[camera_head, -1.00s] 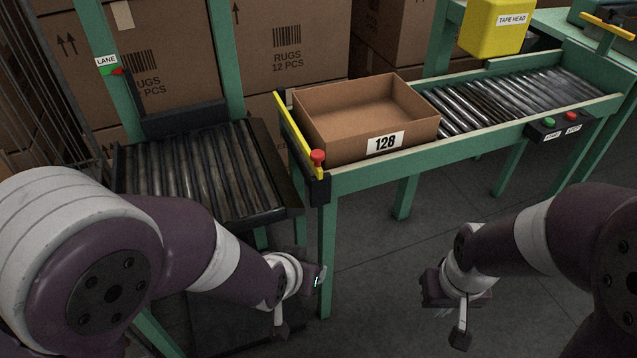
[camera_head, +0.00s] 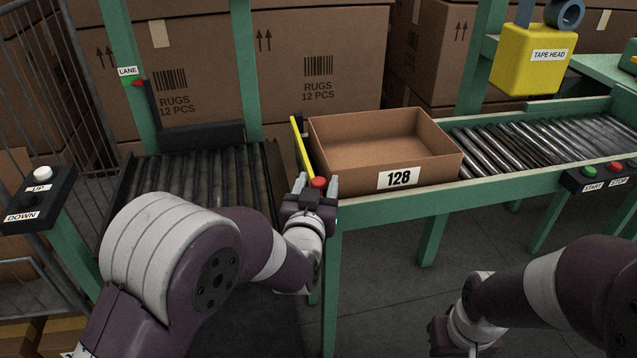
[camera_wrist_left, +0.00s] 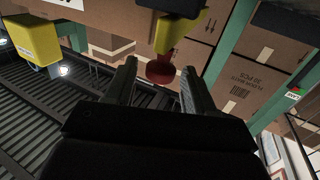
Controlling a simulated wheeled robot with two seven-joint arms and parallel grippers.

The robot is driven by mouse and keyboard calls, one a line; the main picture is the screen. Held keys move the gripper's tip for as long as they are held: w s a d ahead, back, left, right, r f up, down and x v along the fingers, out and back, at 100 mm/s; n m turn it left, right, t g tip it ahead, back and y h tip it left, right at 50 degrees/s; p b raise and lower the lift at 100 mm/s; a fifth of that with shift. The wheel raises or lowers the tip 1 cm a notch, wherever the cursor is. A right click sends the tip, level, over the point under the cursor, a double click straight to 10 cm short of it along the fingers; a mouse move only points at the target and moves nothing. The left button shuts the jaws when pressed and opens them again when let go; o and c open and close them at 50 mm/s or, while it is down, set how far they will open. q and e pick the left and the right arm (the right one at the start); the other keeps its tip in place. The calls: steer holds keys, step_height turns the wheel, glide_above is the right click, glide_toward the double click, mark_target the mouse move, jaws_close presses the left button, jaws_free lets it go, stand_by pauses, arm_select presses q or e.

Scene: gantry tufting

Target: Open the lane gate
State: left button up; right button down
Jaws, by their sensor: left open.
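The lane gate is a yellow bar (camera_head: 302,150) at the left end of the green conveyor, beside the open carton. Its red knob (camera_head: 319,183) is at the near end of the bar. My left gripper (camera_head: 318,185) is open, with one finger on each side of the knob in the head view. In the left wrist view the red knob (camera_wrist_left: 161,70) shows beyond and between the open fingertips (camera_wrist_left: 155,75); I cannot tell whether they touch it. My right gripper (camera_head: 440,335) is low at the bottom of the head view, and its fingers are not clear.
An open carton (camera_head: 400,178) labelled 128 sits on the roller conveyor (camera_head: 545,142). A lift roller bed (camera_head: 200,180) lies left of the gate. An UP/DOWN button box (camera_head: 40,200) is at far left. A yellow tape head (camera_head: 530,62) stands at upper right.

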arm_select(q)
steer(key=shift+w, duration=0.75)
jaws_close()
steer(key=w+a+r+g+p, duration=0.1)
steer(key=w+r+p, duration=0.3)
steer(key=r+p, duration=0.5)
steer(key=w+a+r+n+g+p, duration=0.1)
steer(key=w+r+g+p, duration=0.3)
steer(key=r+p, duration=0.5)
steer(key=shift+a+r+n+p, duration=0.15)
steer(key=shift+a+n+p, duration=0.15)
steer(key=shift+p, duration=1.3)
steer(key=shift+w, duration=0.1)
